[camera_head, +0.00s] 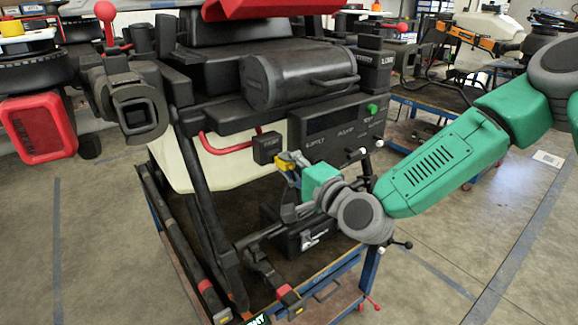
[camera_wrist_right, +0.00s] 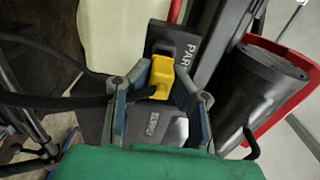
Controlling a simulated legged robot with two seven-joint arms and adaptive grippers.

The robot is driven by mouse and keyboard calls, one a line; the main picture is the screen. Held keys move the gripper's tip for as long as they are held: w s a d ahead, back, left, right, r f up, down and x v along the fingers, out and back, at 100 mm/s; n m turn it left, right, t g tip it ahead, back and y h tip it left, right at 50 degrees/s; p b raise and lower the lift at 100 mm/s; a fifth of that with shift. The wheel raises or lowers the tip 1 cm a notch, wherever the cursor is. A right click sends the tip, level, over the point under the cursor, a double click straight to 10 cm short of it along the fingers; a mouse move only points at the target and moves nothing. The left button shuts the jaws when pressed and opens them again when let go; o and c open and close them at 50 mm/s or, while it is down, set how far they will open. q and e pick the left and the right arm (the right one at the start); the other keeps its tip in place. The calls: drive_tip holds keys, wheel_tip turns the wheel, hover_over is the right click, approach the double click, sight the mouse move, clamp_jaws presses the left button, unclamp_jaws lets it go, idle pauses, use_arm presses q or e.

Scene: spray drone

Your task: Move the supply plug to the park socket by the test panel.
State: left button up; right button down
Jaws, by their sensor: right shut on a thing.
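The yellow supply plug (camera_wrist_right: 175,76) is between the fingers of my right gripper (camera_wrist_right: 164,92), with a black cable running off to the left. In the head view the plug (camera_head: 288,160) shows at the tip of my right gripper (camera_head: 293,172), partly hidden by the fingers. The park socket (camera_head: 267,147) is a black box just left of the test panel (camera_head: 340,122). In the wrist view the park socket (camera_wrist_right: 163,34) carries PARK lettering and is right in front of the plug. I cannot tell whether the plug is in it. My left gripper is not in view.
The drone's black cylinder (camera_head: 300,76) is above the panel. A red hose (camera_head: 228,145) runs left of the socket. A black box (camera_head: 300,232) stands on the cart below my right gripper. Open floor (camera_head: 480,240) lies to the right.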

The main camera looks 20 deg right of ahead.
drive_tip(key=shift+w+a+r, duration=0.1)
drive_tip(key=shift+w, duration=0.15)
drive_tip(key=shift+w+a, duration=0.15)
drive_tip(key=shift+w, duration=0.15)
drive_tip(key=c, duration=1.4)
unclamp_jaws()
drive_tip(key=shift+s+d, duration=0.2)
drive_tip(key=v, duration=1.1)
drive_tip(key=shift+s, duration=0.25)
